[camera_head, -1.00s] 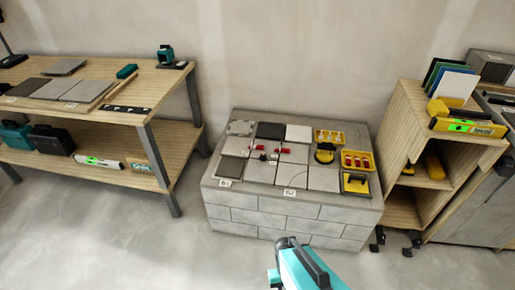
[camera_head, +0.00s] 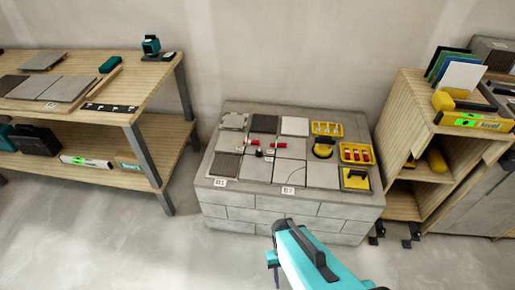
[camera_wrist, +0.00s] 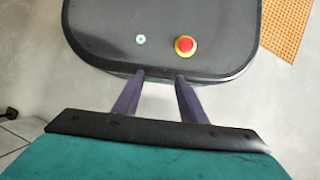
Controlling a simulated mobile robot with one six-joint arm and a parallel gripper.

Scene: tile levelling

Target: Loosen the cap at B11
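A grey block plinth (camera_head: 212,195) bears several tiles, with plates at its front edge that seem to read B1 (camera_head: 220,183) and B2 (camera_head: 288,190). Small red caps sit at the tile joints, one on the left (camera_head: 252,145) and one on the right (camera_head: 281,145). A small dark cap (camera_head: 259,153) sits just below the left one. No B11 mark is legible, so I cannot tell which cap it is. In the wrist view my gripper (camera_wrist: 160,76) has its two fingers apart, with nothing between them. It is away from the tiles, which that view does not show.
A wooden shelf table (camera_head: 150,85) stands left, a wooden cabinet (camera_head: 400,120) right. Open floor (camera_head: 120,250) lies in front.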

